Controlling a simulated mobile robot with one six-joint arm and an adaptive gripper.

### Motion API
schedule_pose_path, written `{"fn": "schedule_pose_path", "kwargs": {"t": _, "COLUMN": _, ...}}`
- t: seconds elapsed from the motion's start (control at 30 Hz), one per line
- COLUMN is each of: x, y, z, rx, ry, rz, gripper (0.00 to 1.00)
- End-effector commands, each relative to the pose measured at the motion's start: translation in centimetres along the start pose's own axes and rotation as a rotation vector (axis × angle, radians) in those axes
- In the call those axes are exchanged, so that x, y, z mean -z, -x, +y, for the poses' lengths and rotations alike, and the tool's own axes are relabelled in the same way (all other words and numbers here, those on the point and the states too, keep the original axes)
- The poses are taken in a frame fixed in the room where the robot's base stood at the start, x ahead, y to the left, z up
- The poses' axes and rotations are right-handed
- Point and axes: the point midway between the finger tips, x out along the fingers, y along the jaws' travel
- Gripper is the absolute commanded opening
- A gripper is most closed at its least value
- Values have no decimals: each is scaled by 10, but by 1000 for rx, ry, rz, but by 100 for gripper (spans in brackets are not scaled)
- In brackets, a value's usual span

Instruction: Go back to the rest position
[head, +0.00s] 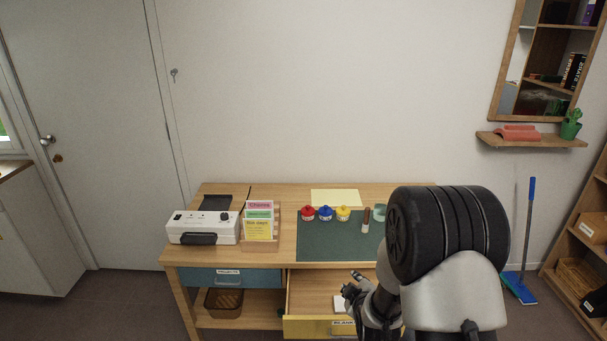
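My gripper (354,285) shows in the head view at the lower middle, to the right of the desk's centre. It is over the pulled-out drawer (302,292) with the yellow front, partly in front of its inside. My own arm hides the right part of the desk and drawer. The gripper is small and dark here, and I cannot tell whether its fingers are apart or closed. I see nothing clearly held in it. A white item (343,303) shows in the drawer below the gripper.
The wooden desk (275,255) carries a white laminator-like machine (203,226), a card holder (260,238), a green mat (320,245), and red (308,213), blue (325,213) and yellow (342,213) pots. A blue drawer (232,277) is shut at left. A wall shelf (530,140) hangs at right.

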Motion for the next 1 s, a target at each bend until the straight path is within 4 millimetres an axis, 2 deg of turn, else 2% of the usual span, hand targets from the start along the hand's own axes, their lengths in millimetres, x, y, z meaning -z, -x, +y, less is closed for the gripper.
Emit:
{"fn": "schedule_pose_path", "kwargs": {"t": 0.03, "x": 12, "y": 18, "z": 17, "rx": 11, "ry": -44, "rz": -9, "gripper": 27}}
{"fn": "schedule_pose_path", "kwargs": {"t": 0.2, "x": 33, "y": 82, "z": 46, "rx": 85, "ry": -212, "rz": -78, "gripper": 27}}
{"fn": "schedule_pose_path", "kwargs": {"t": 0.27, "x": 38, "y": 107, "z": 53, "rx": 109, "ry": -270, "rz": -105, "gripper": 27}}
{"fn": "schedule_pose_path", "kwargs": {"t": 0.43, "x": 44, "y": 186, "z": 61, "rx": 168, "ry": -436, "rz": -191, "gripper": 27}}
{"fn": "schedule_pose_path", "kwargs": {"t": 0.63, "x": 35, "y": 285, "z": 50, "rx": 220, "ry": -627, "rz": -307, "gripper": 27}}
{"fn": "schedule_pose_path", "kwargs": {"t": 0.8, "x": 18, "y": 363, "z": 26, "rx": 249, "ry": -777, "rz": -412, "gripper": 27}}
{"fn": "schedule_pose_path", "kwargs": {"t": 0.9, "x": 7, "y": 396, "z": 11, "rx": 258, "ry": -845, "rz": -464, "gripper": 27}}
{"fn": "schedule_pose_path", "kwargs": {"t": 1.0, "x": -1, "y": 417, "z": -1, "rx": 264, "ry": -889, "rz": -503, "gripper": 27}}
